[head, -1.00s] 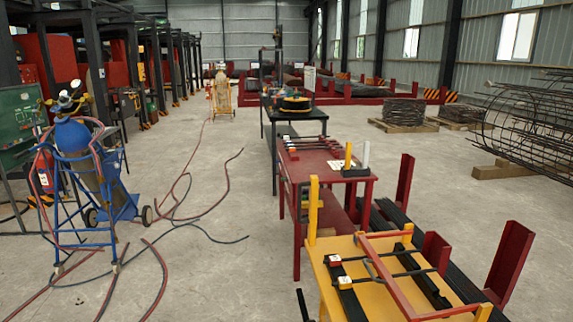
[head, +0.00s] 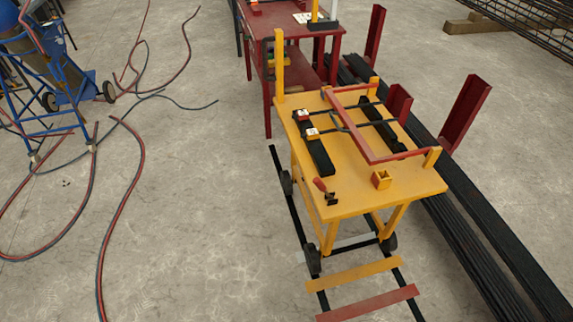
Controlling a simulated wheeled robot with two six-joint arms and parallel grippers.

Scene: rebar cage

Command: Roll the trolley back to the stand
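The trolley (head: 345,196) is a yellow wheeled table, right of centre in the head view. Its dark wheels (head: 313,261) are at two dark floor rails (head: 294,216). On its top are a red frame (head: 345,130), black blocks (head: 318,152), dark rods and a small red-handled clamp (head: 322,188). A yellow post (head: 279,62) rises at its far left corner. A red table (head: 262,22), possibly the stand, is just beyond it; I cannot tell whether they touch. Neither of my grippers is in view.
A yellow strip (head: 352,274) and a red strip (head: 367,302) cross the rails at the near end. Dark bars (head: 475,235) and red uprights (head: 466,110) are on the right. Red and dark hoses (head: 136,190) and a blue cylinder cart (head: 45,100) are on the left.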

